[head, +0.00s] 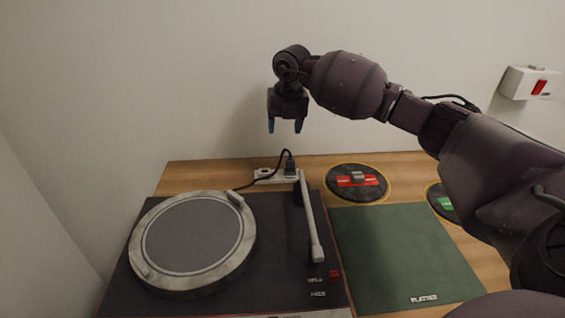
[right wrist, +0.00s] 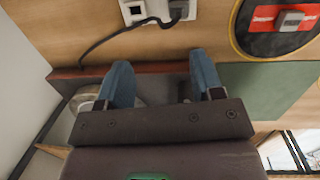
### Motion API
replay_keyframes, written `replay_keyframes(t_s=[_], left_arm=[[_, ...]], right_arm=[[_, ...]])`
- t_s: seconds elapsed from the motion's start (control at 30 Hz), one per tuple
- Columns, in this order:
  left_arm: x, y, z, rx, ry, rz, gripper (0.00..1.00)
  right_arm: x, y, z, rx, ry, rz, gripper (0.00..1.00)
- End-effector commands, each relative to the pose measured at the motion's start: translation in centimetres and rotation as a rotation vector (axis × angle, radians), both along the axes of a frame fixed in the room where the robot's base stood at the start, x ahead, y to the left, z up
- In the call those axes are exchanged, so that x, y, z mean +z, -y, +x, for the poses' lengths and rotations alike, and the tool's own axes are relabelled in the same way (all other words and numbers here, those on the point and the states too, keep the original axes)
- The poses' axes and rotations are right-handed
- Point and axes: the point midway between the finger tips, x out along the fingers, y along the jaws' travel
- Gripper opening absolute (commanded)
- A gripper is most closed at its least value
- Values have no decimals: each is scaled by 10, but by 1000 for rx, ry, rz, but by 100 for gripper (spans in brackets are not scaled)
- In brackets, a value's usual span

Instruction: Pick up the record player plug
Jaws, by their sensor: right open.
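The record player (head: 290,285) lies on the wooden surface, with its platter (head: 195,240) at left and a pale tonearm at right. Behind it is a white socket strip (head: 265,175) holding a dark plug (head: 290,168) with a black cable. In the right wrist view the plug (right wrist: 179,9) sits at the right end of the strip (right wrist: 145,10), at the top of the picture. My right gripper (head: 285,127) is open and empty, above the plug and apart from it. Its blue fingers (right wrist: 162,75) point down with a gap between them. My left gripper is not in view.
A green mat (head: 405,255) and another round pad (head: 440,203) lie further right. The wall stands close behind the strip.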

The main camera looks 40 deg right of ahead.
Motion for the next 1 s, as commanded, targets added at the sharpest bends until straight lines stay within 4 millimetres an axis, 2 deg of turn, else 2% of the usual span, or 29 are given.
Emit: replay_keyframes(t_s=[0.03, 0.2, 0.33, 0.6, 0.87, 1.0], left_arm=[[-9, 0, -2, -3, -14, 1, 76], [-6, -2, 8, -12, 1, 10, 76], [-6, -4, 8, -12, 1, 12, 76], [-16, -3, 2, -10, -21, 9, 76], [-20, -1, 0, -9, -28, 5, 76], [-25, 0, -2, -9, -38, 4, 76]], right_arm=[[-19, 7, 3, -19, -28, -25, 61], [-25, 18, 3, -49, -47, -67, 61], [-33, 19, 4, -51, -48, -71, 61], [-72, 20, 7, -48, -50, -69, 61], [-87, 21, 6, -48, -47, -67, 61], [-106, 23, 4, -48, -51, -69, 61]])
